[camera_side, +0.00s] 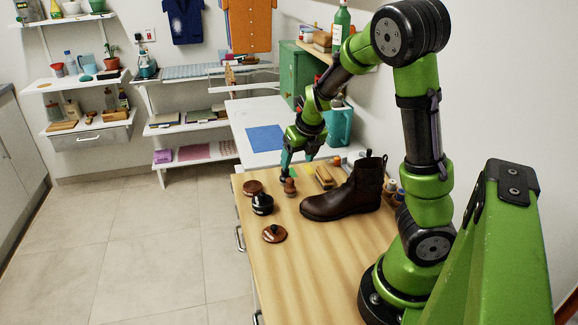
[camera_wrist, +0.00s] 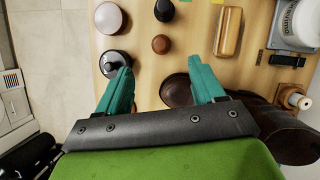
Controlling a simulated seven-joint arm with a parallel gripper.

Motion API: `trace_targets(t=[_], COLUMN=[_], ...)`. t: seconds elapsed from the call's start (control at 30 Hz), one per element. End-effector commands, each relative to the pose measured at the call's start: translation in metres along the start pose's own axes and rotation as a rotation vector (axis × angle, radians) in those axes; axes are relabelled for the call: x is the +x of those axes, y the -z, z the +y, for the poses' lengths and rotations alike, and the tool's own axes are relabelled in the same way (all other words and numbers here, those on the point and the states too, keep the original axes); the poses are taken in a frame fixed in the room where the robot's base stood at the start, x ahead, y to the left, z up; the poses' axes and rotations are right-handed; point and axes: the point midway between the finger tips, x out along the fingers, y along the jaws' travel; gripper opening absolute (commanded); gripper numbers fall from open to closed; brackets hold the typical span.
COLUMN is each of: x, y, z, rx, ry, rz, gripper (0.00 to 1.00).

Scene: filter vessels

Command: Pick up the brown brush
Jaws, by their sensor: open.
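A small upright brown piece with a rounded knob, likely the brown brush (camera_side: 290,187), stands on the wooden bench top. In the wrist view this brown brush (camera_wrist: 160,44) shows as a round brown top just beyond the gap between the fingertips. My gripper (camera_side: 297,165) is open and empty above the bench, close over the brown brush. Its two teal fingers also show in the wrist view (camera_wrist: 162,72), apart from each other. A longer tan wooden brush (camera_side: 325,177) lies to the right; it also shows in the wrist view (camera_wrist: 228,32).
A dark brown boot (camera_side: 345,197) stands right of the brush, its toe (camera_wrist: 178,91) near the right finger. A black tin (camera_side: 262,204) and round brown lids (camera_side: 274,235) lie to the left. A dark round piece (camera_wrist: 164,10) stands beyond the brown brush.

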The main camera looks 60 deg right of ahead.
Motion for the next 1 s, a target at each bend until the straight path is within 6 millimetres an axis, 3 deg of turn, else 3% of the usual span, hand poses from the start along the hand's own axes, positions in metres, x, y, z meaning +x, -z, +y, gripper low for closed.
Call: trace_targets(t=[0.4,0.77,1.0], x=[0.061,0.086,0.119], y=[0.001,0.001,0.001], z=[-0.002,-0.001,-0.002], rx=[0.002,0.002,0.004], ry=[0.003,0.001,0.001], rz=[0.003,0.003,0.003], gripper=[0.68,0.68,0.68])
